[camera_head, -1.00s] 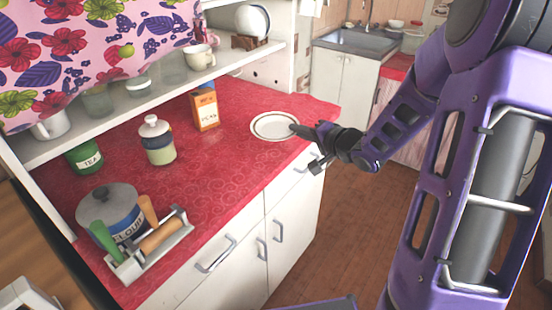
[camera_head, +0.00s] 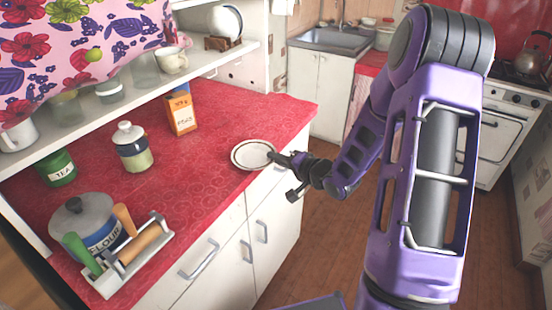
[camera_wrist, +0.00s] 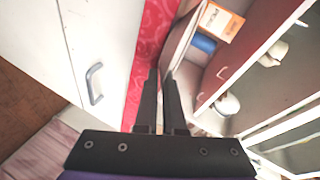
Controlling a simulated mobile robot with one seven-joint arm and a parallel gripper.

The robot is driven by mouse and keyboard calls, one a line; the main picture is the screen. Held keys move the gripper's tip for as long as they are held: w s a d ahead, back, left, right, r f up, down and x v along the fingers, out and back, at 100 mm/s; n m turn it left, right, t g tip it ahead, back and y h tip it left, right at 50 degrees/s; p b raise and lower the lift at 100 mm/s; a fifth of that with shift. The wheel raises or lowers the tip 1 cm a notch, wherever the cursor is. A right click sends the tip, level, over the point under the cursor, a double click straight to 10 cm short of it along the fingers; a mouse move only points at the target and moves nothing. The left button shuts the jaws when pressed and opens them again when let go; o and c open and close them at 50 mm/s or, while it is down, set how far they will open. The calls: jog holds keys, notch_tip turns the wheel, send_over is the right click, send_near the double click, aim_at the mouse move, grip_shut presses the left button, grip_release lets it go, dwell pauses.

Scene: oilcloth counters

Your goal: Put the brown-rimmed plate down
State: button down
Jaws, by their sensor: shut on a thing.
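The brown-rimmed plate (camera_head: 250,155) is white and round, with a thin dark ring near its rim. In the head view it shows over the red counter (camera_head: 225,112), near the front edge and towards the right end. My gripper (camera_head: 275,158) is shut on the plate's right rim. In the wrist view the two dark fingers point up the picture, and the plate (camera_wrist: 183,38) seems to show nearly edge-on at their tips. I cannot tell whether its underside touches the counter.
An orange-and-white box (camera_head: 181,114), a lidded jar (camera_head: 133,150) and a green tea tin (camera_head: 56,168) stand behind and left of the plate. A flour pot (camera_head: 88,222) and a rolling-pin rack (camera_head: 130,258) are at the near left. Red counter between box and plate is clear.

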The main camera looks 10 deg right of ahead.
jog(key=c, duration=1.4)
grip_release()
jog(key=shift+f, duration=0.15)
jog(key=shift+c, duration=0.2)
jog(key=o, duration=0.4)
jog(key=shift+o, duration=0.2)
jog(key=shift+f+b, duration=0.25)
jog(key=shift+b, duration=0.3)
jog(key=p+v, duration=0.2)
jog(key=v, duration=1.5)
jog(key=shift+s, duration=0.25)
jog(key=shift+d, duration=0.1)
